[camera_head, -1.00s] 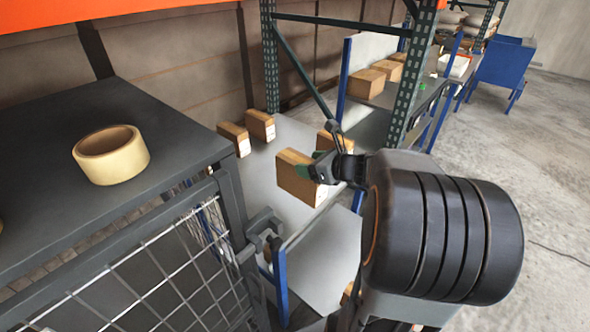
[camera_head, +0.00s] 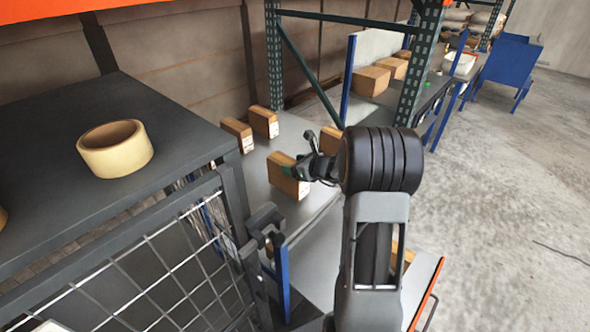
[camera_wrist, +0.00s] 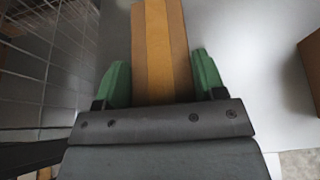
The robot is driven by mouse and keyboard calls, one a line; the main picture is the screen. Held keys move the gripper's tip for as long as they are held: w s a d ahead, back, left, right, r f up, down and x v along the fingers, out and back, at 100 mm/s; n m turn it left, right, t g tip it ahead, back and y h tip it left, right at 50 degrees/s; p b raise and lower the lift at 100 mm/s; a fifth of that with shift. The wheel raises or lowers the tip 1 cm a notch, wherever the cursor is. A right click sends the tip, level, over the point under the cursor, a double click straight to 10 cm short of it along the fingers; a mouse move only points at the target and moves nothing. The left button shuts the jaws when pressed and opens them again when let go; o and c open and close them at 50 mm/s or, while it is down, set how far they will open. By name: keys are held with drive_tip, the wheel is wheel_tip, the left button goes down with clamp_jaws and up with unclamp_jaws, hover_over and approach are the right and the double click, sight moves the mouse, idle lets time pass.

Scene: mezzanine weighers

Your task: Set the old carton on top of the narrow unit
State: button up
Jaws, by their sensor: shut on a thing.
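My gripper (camera_head: 308,170) is shut on a brown carton (camera_head: 287,178) over the pale tabletop. In the wrist view, the carton (camera_wrist: 162,50) with its lighter tape strip stands between the green fingertips. I cannot tell whether its underside touches the tabletop. I cannot tell from its look whether it is the old carton. A dark grey unit (camera_head: 165,115) with a flat top and a wire-mesh side stands at the left. I cannot tell whether this is the narrow unit.
A tape roll (camera_head: 115,148) sits on the dark unit's top; the rest of that top is mostly clear. Two similar cartons (camera_head: 238,134) (camera_head: 264,121) stand behind the held one. A green rack upright (camera_head: 420,70) rises behind my arm. Open floor (camera_head: 500,210) lies right.

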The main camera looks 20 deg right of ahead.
drive_tip(key=shift+f, duration=1)
drive_tip(key=o, duration=1.6)
drive_tip(key=shift+s+d+r, duration=0.1)
drive_tip(key=shift+s+r, duration=0.05)
drive_tip(key=shift+r, duration=0.1)
drive_tip(key=v, duration=1.1)
drive_tip(key=shift+s+d, duration=0.15)
drive_tip(key=shift+s, duration=0.2)
